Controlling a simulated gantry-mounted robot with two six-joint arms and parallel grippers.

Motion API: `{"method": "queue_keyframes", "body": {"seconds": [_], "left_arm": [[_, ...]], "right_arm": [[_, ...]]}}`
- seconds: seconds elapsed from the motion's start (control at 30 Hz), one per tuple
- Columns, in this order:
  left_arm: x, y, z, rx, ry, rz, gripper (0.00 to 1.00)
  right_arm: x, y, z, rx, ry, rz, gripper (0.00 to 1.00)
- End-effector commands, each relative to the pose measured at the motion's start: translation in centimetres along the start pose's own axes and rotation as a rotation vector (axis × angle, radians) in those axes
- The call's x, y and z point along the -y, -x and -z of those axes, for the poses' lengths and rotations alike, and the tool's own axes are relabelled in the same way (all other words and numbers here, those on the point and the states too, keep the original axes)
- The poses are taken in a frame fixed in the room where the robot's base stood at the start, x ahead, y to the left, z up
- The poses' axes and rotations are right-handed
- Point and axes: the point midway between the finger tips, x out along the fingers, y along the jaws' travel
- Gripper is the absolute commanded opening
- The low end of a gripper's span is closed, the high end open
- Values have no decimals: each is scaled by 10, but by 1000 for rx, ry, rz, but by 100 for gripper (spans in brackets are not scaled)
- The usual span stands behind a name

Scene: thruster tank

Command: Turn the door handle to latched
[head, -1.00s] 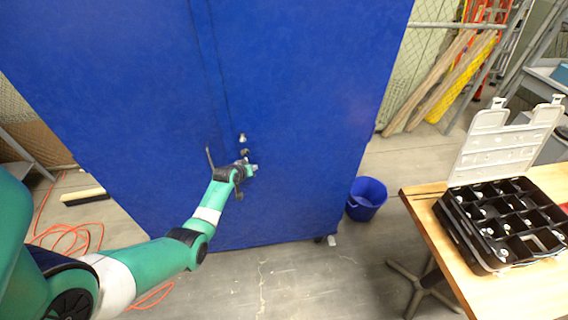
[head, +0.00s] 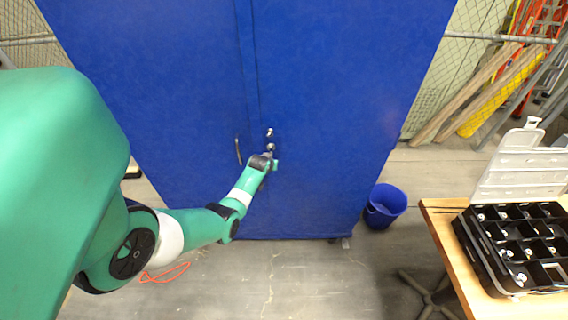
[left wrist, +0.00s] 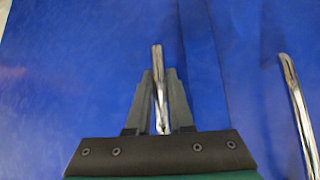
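The blue cabinet doors (head: 330,90) fill the middle of the head view, with a vertical seam between them. A small chrome handle (head: 270,132) sits on the door just right of the seam. In the left wrist view a slim chrome bar (left wrist: 157,65) stands between the two dark fingers of my left gripper (left wrist: 160,95). The fingers lie close along both sides of it; whether they press on it I cannot tell. In the head view my left gripper (head: 270,158) is at the door, its fingers mostly hidden by the wrist. My right gripper is not in view.
A curved chrome pull (head: 238,151) is fixed left of the seam; it also shows in the left wrist view (left wrist: 298,110). A blue bucket (head: 386,204) stands right of the cabinet. A wooden table (head: 446,226) with a black compartment case (head: 470,255) is further right.

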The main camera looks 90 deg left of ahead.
Motion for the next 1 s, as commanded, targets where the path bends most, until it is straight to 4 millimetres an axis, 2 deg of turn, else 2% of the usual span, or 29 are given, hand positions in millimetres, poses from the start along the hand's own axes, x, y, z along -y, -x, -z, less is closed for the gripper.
{"method": "queue_keyframes", "body": {"seconds": [0.03, 0.17, 0.43, 0.57, 0.67, 0.87, 0.9, 1.0], "left_arm": [[1, 0, 0, 1, -2, 2, 27], [0, 0, 0, 1, -1, 1, 50], [0, 0, 0, 1, 0, 0, 50], [0, 8, 2, 0, 0, 0, 50], [0, 23, 3, -1, 0, 0, 50], [0, 66, 3, -1, 0, 0, 50], [0, 81, 7, 2, -1, 0, 50], [0, 101, 6, 2, -1, 0, 50]], "right_arm": [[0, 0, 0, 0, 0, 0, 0], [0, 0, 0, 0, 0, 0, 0], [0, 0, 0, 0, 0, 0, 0], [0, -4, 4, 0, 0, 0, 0], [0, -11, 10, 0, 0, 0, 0], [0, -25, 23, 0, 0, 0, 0], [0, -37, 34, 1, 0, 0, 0], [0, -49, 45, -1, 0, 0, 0]]}}
